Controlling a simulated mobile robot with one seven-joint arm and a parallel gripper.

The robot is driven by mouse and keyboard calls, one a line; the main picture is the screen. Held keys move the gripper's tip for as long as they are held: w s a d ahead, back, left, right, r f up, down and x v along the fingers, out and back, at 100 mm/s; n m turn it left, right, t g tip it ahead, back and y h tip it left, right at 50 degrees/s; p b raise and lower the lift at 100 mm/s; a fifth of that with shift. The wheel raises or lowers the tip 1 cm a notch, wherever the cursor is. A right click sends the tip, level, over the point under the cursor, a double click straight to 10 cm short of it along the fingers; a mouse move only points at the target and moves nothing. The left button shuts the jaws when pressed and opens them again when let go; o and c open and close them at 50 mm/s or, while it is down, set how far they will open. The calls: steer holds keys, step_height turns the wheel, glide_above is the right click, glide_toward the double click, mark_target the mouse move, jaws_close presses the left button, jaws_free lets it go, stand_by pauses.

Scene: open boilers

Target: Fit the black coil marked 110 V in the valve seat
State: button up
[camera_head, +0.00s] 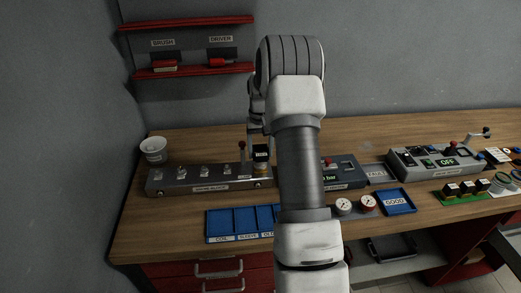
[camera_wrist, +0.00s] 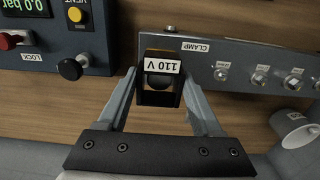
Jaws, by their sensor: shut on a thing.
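The black coil (camera_wrist: 160,97) has a white label reading 110 V, upside down in the wrist view. My gripper (camera_wrist: 160,82) is shut on it, one finger on each side. In the head view the coil (camera_head: 261,152) is over the right end of the long grey valve block (camera_head: 200,180), with a brass part (camera_head: 261,171) just below it. Whether the coil touches the seat or hangs above it I cannot tell. The CLAMP label (camera_wrist: 195,47) on the block is beside the coil. My arm hides part of the bench.
Several metal fittings (camera_head: 205,171) line the block. A grey box with a pressure display (camera_head: 343,170) stands to its right. Blue compartments (camera_head: 232,222), two gauges (camera_head: 344,206) and a blue GOOD tray (camera_head: 395,203) are in front. A white cup (camera_head: 153,150) is at left.

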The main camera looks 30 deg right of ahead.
steer(key=shift+f, duration=0.4)
steer(key=shift+f, duration=0.15)
steer(key=shift+f+b, duration=0.65)
steer(key=shift+b, duration=0.05)
steer(key=shift+f, duration=0.35)
steer(key=shift+f+b, duration=0.1)
steer(key=shift+b, duration=0.25)
steer(key=o, duration=1.5)
